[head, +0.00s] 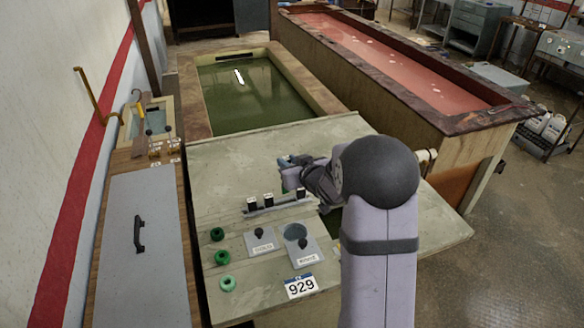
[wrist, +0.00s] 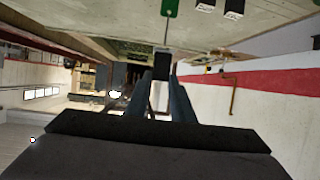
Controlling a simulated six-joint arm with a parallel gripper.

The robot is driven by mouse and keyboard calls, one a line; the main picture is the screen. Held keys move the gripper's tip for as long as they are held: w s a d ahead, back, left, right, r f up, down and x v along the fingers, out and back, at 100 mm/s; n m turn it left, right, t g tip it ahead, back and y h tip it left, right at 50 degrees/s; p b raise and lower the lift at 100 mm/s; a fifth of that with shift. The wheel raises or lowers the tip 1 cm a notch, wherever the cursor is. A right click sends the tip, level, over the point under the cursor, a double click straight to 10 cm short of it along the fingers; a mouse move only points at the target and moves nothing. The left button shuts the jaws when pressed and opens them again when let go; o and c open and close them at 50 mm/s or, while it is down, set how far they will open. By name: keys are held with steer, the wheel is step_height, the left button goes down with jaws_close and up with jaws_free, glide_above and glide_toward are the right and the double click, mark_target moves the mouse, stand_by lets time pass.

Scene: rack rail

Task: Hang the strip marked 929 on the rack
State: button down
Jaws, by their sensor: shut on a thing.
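My gripper (head: 286,163) is at the far middle of the grey-green table, behind a low rail. In the wrist view my gripper (wrist: 162,78) is shut on a small dark block (wrist: 163,57). A thin rod runs from this block to a green piece (wrist: 169,8) at the picture's top edge. I cannot read a number on the held thing. The low rail (head: 277,206), which may be the rack, bears black blocks with white faces (head: 268,200). My arm hides part of the table.
Green rings (head: 222,258) lie at the table's left. Two grey plates with knobs (head: 261,241) (head: 305,258) lie before the rail. A green-water tank (head: 325,98) and a red-liquid tank (head: 482,118) stand behind. A grey-topped bench (head: 165,270) is at left. The table's far left is clear.

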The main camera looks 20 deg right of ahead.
mark_target(285, 193)
steer(key=shift+a+f+m+h, duration=0.3)
steer(key=shift+f+m+h, duration=0.2)
steer(key=shift+h, duration=0.1)
steer(key=shift+s, duration=0.1)
steer(key=shift+f+b, duration=0.15)
steer(key=shift+b, duration=0.2)
steer(key=shift+f, duration=0.3)
steer(key=shift+f+b, duration=0.2)
steer(key=shift+b, duration=0.3)
steer(key=shift+f+b, duration=4.25)
steer(key=shift+f, duration=0.6)
steer(key=shift+f+b, duration=0.6)
steer(key=c, duration=1.5)
jaws_free()
